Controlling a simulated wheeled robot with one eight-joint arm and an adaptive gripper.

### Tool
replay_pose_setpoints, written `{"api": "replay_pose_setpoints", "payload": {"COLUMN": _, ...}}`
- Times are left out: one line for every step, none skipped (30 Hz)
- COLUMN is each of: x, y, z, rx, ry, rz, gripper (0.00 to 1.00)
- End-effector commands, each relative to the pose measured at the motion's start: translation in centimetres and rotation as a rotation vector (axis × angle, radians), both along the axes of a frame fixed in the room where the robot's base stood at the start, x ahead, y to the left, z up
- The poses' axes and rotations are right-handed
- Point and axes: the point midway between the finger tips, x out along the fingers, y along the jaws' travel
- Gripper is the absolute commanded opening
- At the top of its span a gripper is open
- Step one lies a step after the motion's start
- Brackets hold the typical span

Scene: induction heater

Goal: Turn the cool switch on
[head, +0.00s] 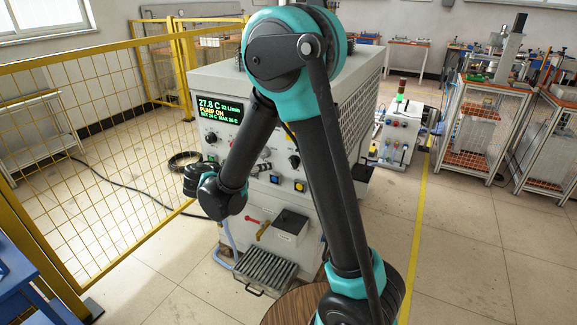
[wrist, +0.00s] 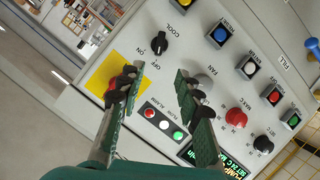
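The cool switch (wrist: 160,43) is a black rotary knob on the light panel in the wrist view, with COOL, ON and OFF printed around it. I cannot tell surely which mark its pointer faces. A black knob (head: 294,161) on the machine's front in the head view appears to be the same switch. My gripper (wrist: 158,82) is open and empty in the wrist view. Its two dark green fingers are spread apart below the switch in the picture, and neither appears to touch it.
A red knob on a yellow plate (wrist: 132,68) is partly behind the left finger. A grey knob (wrist: 205,82), a red knob (wrist: 236,117) and several lit buttons share the panel. The display (head: 220,108) reads 27.8 C, PUMP ON. A yellow fence (head: 90,120) stands left.

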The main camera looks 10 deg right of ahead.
Motion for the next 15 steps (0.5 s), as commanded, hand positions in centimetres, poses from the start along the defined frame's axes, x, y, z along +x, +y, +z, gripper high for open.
{"api": "replay_pose_setpoints", "payload": {"x": 0.6, "y": -0.7, "z": -0.3, "rx": 0.000, "ry": 0.000, "rz": -0.003, "gripper": 0.34}}
{"api": "replay_pose_setpoints", "payload": {"x": 0.9, "y": -1.1, "z": -0.5, "rx": 0.001, "ry": 0.000, "rz": -0.004, "gripper": 0.34}}
{"api": "replay_pose_setpoints", "payload": {"x": 1.4, "y": -1.7, "z": -0.7, "rx": 0.001, "ry": 0.000, "rz": -0.005, "gripper": 0.34}}
{"api": "replay_pose_setpoints", "payload": {"x": 1.8, "y": -2.1, "z": -0.9, "rx": 0.001, "ry": 0.000, "rz": -0.005, "gripper": 0.34}}
{"api": "replay_pose_setpoints", "payload": {"x": 2.2, "y": -2.6, "z": -1.1, "rx": 0.000, "ry": 0.000, "rz": -0.005, "gripper": 0.34}}
{"api": "replay_pose_setpoints", "payload": {"x": 2.7, "y": -3.1, "z": -1.4, "rx": 0.000, "ry": 0.001, "rz": -0.004, "gripper": 0.34}}
{"api": "replay_pose_setpoints", "payload": {"x": 3.1, "y": -3.5, "z": -1.6, "rx": 0.000, "ry": 0.001, "rz": -0.004, "gripper": 0.34}}
{"api": "replay_pose_setpoints", "payload": {"x": 3.4, "y": -3.9, "z": -1.8, "rx": 0.000, "ry": 0.001, "rz": -0.004, "gripper": 0.34}}
{"api": "replay_pose_setpoints", "payload": {"x": 3.9, "y": -4.5, "z": -2.1, "rx": 0.000, "ry": 0.001, "rz": -0.004, "gripper": 0.34}}
{"api": "replay_pose_setpoints", "payload": {"x": 4.3, "y": -4.9, "z": -2.3, "rx": 0.001, "ry": 0.002, "rz": -0.005, "gripper": 0.34}}
{"api": "replay_pose_setpoints", "payload": {"x": 4.7, "y": -5.3, "z": -2.5, "rx": 0.001, "ry": 0.001, "rz": -0.003, "gripper": 0.34}}
{"api": "replay_pose_setpoints", "payload": {"x": 5.2, "y": -5.9, "z": -2.7, "rx": 0.001, "ry": 0.002, "rz": -0.005, "gripper": 0.34}}
{"api": "replay_pose_setpoints", "payload": {"x": 5.6, "y": -6.3, "z": -2.9, "rx": 0.000, "ry": 0.002, "rz": -0.003, "gripper": 0.34}}
{"api": "replay_pose_setpoints", "payload": {"x": 6.0, "y": -6.7, "z": -3.1, "rx": 0.000, "ry": 0.002, "rz": -0.004, "gripper": 0.34}}
{"api": "replay_pose_setpoints", "payload": {"x": 6.4, "y": -7.3, "z": -3.4, "rx": 0.000, "ry": 0.002, "rz": -0.004, "gripper": 0.34}}
